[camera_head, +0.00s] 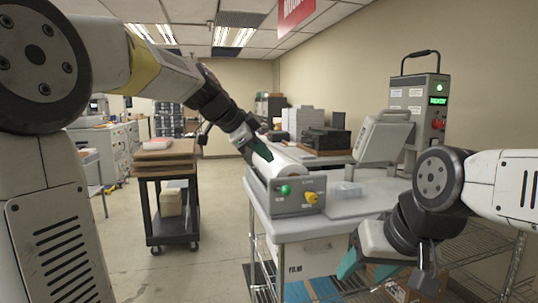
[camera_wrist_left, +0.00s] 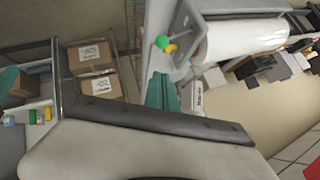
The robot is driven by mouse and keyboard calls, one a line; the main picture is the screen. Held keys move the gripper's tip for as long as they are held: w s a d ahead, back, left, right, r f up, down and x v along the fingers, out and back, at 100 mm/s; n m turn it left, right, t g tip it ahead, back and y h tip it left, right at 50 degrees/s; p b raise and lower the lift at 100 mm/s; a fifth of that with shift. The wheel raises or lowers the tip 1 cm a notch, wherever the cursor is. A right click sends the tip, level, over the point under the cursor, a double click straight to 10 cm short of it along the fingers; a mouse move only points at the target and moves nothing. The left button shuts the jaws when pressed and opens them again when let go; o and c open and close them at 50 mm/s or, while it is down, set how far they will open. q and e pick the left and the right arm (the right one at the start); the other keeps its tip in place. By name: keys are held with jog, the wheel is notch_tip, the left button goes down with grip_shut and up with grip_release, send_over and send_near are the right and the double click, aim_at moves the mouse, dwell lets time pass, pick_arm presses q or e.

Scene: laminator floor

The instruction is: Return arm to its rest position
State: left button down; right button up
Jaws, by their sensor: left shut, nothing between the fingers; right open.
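My left arm reaches in from the left in the head view, with its gripper (camera_head: 250,148) over the near left corner of the laminator, by the white film roll (camera_head: 277,163). In the left wrist view its teal fingers (camera_wrist_left: 163,92) are together and hold nothing. The film roll (camera_wrist_left: 245,38) is above them in that picture. My right gripper (camera_head: 388,268) hangs low at the front right of the table, fingers apart and empty. The arm itself hides part of it.
The laminator's grey control box (camera_head: 299,196), with a green button and yellow knob, is on the table (camera_head: 350,207). A grey machine with a green display (camera_head: 437,101) stands right. A dark cart (camera_head: 168,203) stands left. Bare floor (camera_head: 222,215) lies between cart and table.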

pick_arm(q)
jog(key=s+a+f+n+y, duration=0.1)
jog(key=s+a+f+n, duration=0.2)
jog(key=s+f+n, duration=0.2)
jog(key=s+a+f+n+y, duration=0.2)
jog(key=s+f+n, duration=0.3)
jog(key=s, duration=0.7)
jog(key=s+a+f+n+y, duration=0.1)
jog(key=s+a+f+n, duration=0.3)
jog(key=s, duration=0.4)
jog(key=shift+s+f+n+g+y, duration=0.15)
jog(key=shift+f+n+g+y, duration=0.15)
jog(key=shift+f+n, duration=0.65)
